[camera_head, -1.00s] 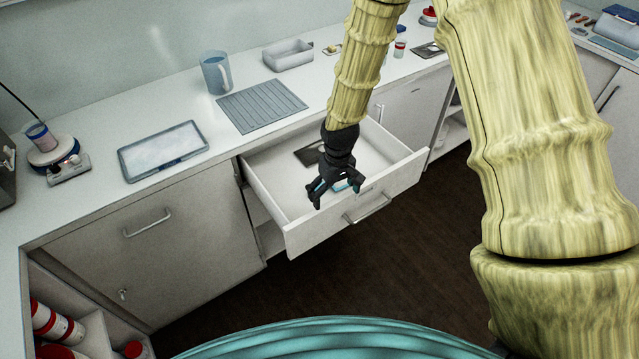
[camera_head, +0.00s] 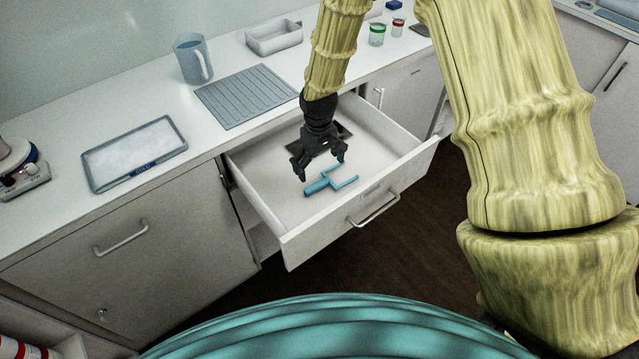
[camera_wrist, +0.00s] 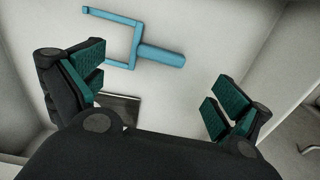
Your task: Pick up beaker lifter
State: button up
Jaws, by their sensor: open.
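The beaker lifter is a blue two-pronged fork with a thick handle (camera_head: 318,187). It lies on the floor of the open drawer (camera_head: 282,222). My gripper (camera_head: 322,172) is open and empty, above the drawer and just behind the lifter in the head view. In the wrist view, my gripper's teal-padded fingers (camera_wrist: 156,92) are spread wide, and the lifter lies beyond them, not between the pads. The gap in height cannot be told exactly.
A dark flat item (camera_head: 338,132) lies at the drawer's back, partly hidden by my gripper. The drawer walls surround the lifter.

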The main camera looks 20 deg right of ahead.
aim_at(319, 186)
jog(key=f, duration=0.3)
jog(key=shift+w+d+f, duration=0.1)
jog(key=shift+w, duration=0.1)
jog(key=shift+s+f+p, duration=0.15)
jog(key=shift+f+p, duration=0.05)
jog(key=shift+p, duration=0.1)
jog(key=shift+f+p, duration=1.05)
jog(key=shift+f, duration=1.65)
jog(key=c, duration=1)
